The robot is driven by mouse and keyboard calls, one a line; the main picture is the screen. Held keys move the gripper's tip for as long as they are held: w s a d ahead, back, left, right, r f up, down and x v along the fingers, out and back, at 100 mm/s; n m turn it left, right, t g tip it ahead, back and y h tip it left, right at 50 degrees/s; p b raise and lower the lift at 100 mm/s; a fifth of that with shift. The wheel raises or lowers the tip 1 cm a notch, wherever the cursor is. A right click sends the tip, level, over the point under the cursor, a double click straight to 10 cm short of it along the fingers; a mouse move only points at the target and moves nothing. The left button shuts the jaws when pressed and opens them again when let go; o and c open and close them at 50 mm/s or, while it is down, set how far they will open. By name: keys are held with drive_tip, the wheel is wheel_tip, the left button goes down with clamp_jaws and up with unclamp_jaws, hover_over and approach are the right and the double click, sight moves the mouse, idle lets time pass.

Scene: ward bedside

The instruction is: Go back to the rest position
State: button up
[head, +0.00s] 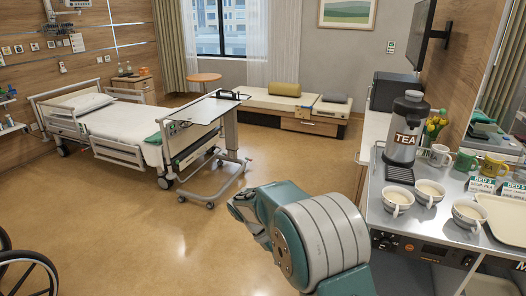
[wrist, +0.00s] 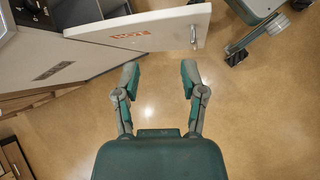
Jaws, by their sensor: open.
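My gripper (wrist: 159,82) shows in the wrist view with its two fingers spread apart. Nothing is between them; only bare floor shows there. A white door-like panel (wrist: 165,27) with a red HOT label and a metal handle stands just beyond the fingertips, apart from them. It stands out from a unit with a dark interior at the upper left. In the head view, my green and grey arm reaches across the lower middle, and the gripper is hidden or cannot be made out.
The steel tea counter (head: 408,212) with a TEA urn (head: 405,145), cups and mugs stands close on the right. A bed (head: 120,140) and overbed table (head: 200,110) are at the left. A wheelchair wheel (head: 22,262) shows lower left. The middle floor (head: 130,225) is clear.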

drive_tip(key=s+d+r+m+t+y, duration=0.1)
drive_tip(key=s+d+r, duration=0.1)
drive_tip(key=s+r, duration=0.15)
drive_tip(key=s+d+r+m+y, duration=0.1)
drive_tip(key=s+d+r+y, duration=0.1)
drive_tip(key=r, duration=0.3)
drive_tip(key=s+d+r+m+t+y, duration=0.2)
drive_tip(key=s+r+m+t, duration=0.1)
drive_tip(key=s, duration=0.6)
drive_tip(key=s+d+r+m+t+y, duration=0.2)
drive_tip(key=s+r+m+t, duration=0.2)
drive_tip(key=s, duration=0.5)
drive_tip(key=shift+s+d+r+t, duration=0.25)
drive_tip(key=shift+s+d+t, duration=0.05)
drive_tip(key=shift+s+d, duration=0.1)
drive_tip(key=shift+w, duration=0.15)
